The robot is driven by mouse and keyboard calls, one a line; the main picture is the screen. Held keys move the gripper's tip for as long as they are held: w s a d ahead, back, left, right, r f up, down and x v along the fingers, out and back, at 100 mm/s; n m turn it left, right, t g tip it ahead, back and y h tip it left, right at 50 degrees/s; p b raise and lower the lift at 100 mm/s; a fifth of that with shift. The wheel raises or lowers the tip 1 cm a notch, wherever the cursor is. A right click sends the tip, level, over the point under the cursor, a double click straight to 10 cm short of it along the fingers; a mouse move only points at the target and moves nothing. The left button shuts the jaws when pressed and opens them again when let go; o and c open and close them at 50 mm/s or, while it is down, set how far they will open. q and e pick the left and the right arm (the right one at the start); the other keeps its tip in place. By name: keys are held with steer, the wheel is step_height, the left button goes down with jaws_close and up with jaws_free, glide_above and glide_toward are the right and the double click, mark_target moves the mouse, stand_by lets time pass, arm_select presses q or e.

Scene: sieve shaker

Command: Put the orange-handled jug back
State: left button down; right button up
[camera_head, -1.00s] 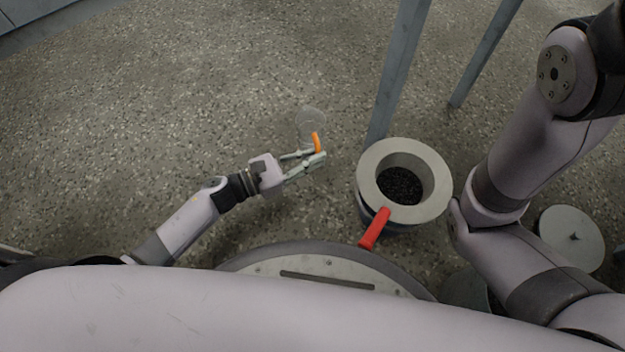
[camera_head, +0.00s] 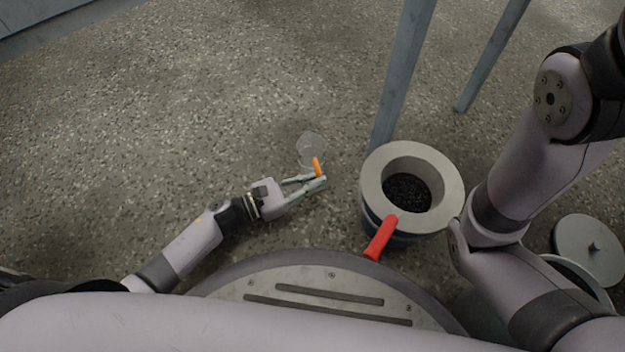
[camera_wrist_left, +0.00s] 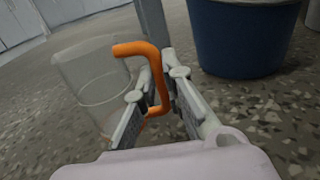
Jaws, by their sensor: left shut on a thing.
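The jug (camera_head: 309,147) is clear, with an orange handle (camera_head: 317,167). My left gripper (camera_head: 318,181) is shut on the orange handle. In the left wrist view the handle (camera_wrist_left: 158,72) sits between the two fingers (camera_wrist_left: 156,98), and the see-through jug body (camera_wrist_left: 92,78) hangs to their left, slightly tilted. I cannot tell its height above the floor. My right arm comes in at the right; its gripper is not in view.
A blue bucket (camera_wrist_left: 240,38) with a wide grey ring (camera_head: 447,205) on top holds dark grains (camera_head: 407,192). A red handle (camera_head: 381,237) sticks out from it. Grey table legs (camera_head: 402,80) rise behind it. A round lid (camera_head: 589,250) lies right. The floor at left is clear.

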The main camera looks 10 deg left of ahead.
arm_select(q)
steer(key=c, duration=1.7)
jaws_free()
